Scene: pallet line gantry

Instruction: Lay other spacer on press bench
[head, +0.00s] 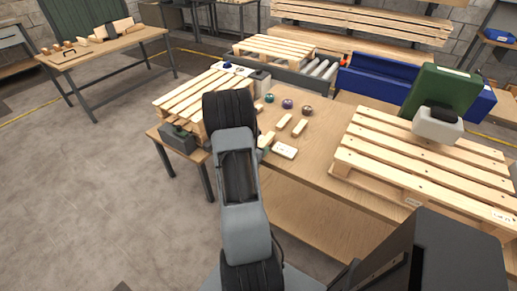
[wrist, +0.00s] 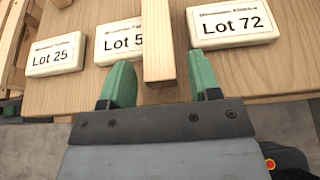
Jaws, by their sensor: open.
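In the wrist view my gripper (wrist: 160,68) is open, with its green fingers apart. A pale wooden bar (wrist: 158,40), likely a spacer, lies lengthwise between the fingers. Gaps show on both sides of it, and its upper end runs out of the picture. It partly covers the middle lot block (wrist: 116,42). In the head view my arm hides most of the gripper. Two short wooden spacers (head: 283,121) (head: 300,128) lie on the near wooden bench (head: 292,178). I cannot tell which bench is the press bench.
White blocks marked Lot 25 (wrist: 55,54) and Lot 72 (wrist: 232,24) flank the fingers. Small knobs (head: 287,104) sit behind the spacers. Another bench (head: 110,46) with wooden pieces stands far left, across open floor.

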